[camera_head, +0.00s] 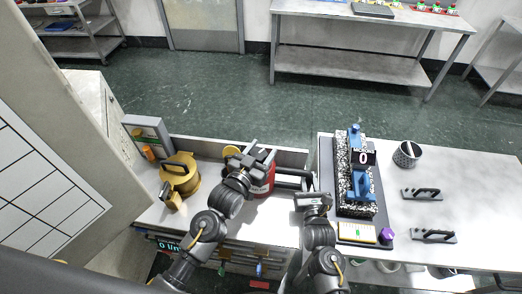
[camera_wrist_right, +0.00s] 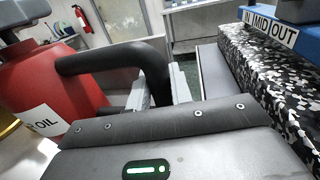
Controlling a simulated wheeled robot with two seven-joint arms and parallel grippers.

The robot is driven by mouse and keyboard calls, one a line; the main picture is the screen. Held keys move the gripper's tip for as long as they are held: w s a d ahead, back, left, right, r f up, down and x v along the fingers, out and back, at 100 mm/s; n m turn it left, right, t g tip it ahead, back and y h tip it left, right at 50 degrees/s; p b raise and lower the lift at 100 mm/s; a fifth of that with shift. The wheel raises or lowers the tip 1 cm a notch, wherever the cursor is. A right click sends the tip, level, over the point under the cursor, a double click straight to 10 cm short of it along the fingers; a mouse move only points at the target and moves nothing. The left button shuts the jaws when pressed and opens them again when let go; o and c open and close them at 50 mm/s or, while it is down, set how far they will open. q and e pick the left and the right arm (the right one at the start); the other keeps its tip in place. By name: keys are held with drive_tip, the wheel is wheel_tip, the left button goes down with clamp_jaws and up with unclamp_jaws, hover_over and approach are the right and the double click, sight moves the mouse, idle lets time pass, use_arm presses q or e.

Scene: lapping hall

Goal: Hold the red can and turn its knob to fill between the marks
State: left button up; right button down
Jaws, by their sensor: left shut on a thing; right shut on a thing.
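The red can (camera_head: 263,184) stands upright on the bench, left of the black and white stone block; its body and white OIL label also show in the right wrist view (camera_wrist_right: 40,85). Its black handle (camera_wrist_right: 110,58) sticks out toward the right. My right gripper (camera_head: 312,199) is shut on this handle, with its pale fingers on either side of the grip in the wrist view. My left gripper (camera_head: 252,160) is above the can, shut at its top and covering most of it. The knob is hidden under the left gripper. No fill marks can be made out.
A brass pot (camera_head: 180,178) stands left of the can. The stone block (camera_head: 342,180) carries a blue device (camera_head: 362,187) reading 0. A speckled cup (camera_head: 407,154) and two black handled pieces (camera_head: 421,194) lie on the right table. A purple knob (camera_head: 387,234) sits near its front.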

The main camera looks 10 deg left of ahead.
use_arm(q)
drive_tip(key=shift+h, duration=0.3)
drive_tip(key=o, duration=1)
drive_tip(key=v, duration=1.2)
drive_tip(key=shift+a+r, duration=0.1)
drive_tip(key=shift+r, duration=0.05)
drive_tip(key=shift+w, duration=0.1)
